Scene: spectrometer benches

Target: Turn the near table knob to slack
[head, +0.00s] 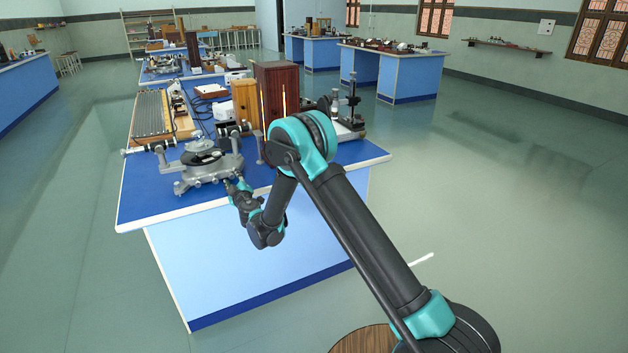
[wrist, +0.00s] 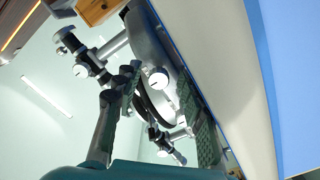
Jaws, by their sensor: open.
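A grey metal spectrometer (head: 208,168) with a dark round table on top stands at the near end of the blue bench. My gripper (head: 233,184) is at its near right side, above the bench edge. In the wrist view my gripper (wrist: 160,84) is open, one finger on each side. A knob with a white face and a dark mark (wrist: 158,78) shows between the fingertips. I cannot tell whether the fingers touch it. Two more white-faced knobs show, one at upper left (wrist: 80,72) and one lower down (wrist: 162,154). In the head view the knobs are too small to tell apart.
The blue bench (head: 140,200) also bears a wooden box (head: 245,103), a tall dark red-brown box (head: 277,90) and a ribbed board (head: 150,114) behind the spectrometer. A black stand (head: 352,108) is at right. The floor right of the bench is clear.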

